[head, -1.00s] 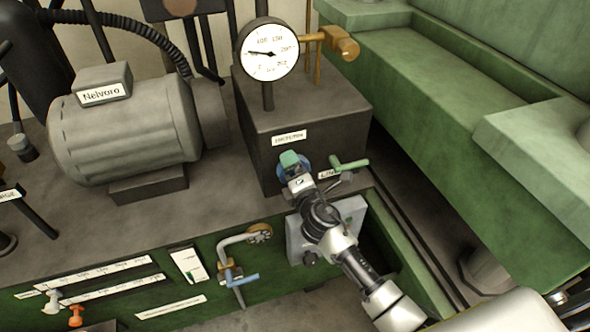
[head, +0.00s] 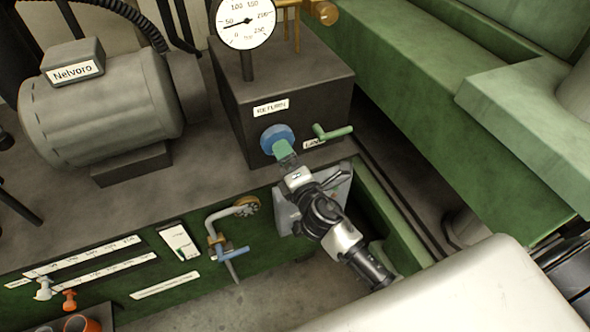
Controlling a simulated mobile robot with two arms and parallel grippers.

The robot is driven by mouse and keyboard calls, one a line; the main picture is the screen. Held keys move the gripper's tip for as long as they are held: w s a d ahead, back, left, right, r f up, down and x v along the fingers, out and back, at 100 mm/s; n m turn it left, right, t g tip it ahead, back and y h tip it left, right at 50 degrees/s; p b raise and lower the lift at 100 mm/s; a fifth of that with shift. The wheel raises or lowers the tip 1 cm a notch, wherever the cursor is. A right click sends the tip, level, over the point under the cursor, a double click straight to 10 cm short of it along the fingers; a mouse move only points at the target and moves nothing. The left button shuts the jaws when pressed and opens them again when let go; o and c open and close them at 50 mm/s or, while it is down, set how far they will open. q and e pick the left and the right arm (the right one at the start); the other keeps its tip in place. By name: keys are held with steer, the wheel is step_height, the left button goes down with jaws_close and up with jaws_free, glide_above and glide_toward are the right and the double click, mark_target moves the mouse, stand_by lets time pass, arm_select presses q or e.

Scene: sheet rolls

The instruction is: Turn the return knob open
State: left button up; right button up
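The return knob (head: 274,136) is a round blue knob on the front of a dark box, under a label reading RETURN (head: 271,107). My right gripper (head: 284,149), with green fingertips, comes up from the lower right. Its tips overlap the lower right edge of the knob in the picture; I cannot tell whether they touch it. Most of the knob's face shows. The gap between the fingers is not visible. My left gripper is not in view.
A green lever (head: 332,131) sticks out just right of the knob. A pressure gauge (head: 245,22) stands above the dark box (head: 310,90). A blue-handled valve (head: 232,252) is on the green panel at lower left. A grey motor (head: 100,105) stands left.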

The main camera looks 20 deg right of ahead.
steer(key=s, duration=0.3)
steer(key=shift+s, duration=0.4)
steer(key=s+d+f+m+g, duration=0.1)
steer(key=s+f+m+g, duration=0.25)
steer(key=f, duration=0.65)
steer(key=s+d+f+m+g, duration=0.1)
steer(key=s+f+m+g, duration=0.2)
steer(key=f, duration=0.8)
steer(key=s+d+f+m+g, duration=0.25)
steer(key=s+f, duration=0.25)
steer(key=f, duration=0.5)
steer(key=s+f+m+g, duration=0.2)
steer(key=s+f, duration=0.3)
steer(key=s, duration=0.4)
steer(key=s+d+f+m+g, duration=0.1)
steer(key=s+f+m+g, duration=0.2)
steer(key=s, duration=0.7)
steer(key=s+f+m+g, duration=0.3)
steer(key=s+f+m, duration=0.2)
steer(key=s+f, duration=0.4)
steer(key=shift+s+d+m+h, duration=0.3)
steer(key=shift+s+m, duration=0.1)
steer(key=shift+s, duration=0.35)
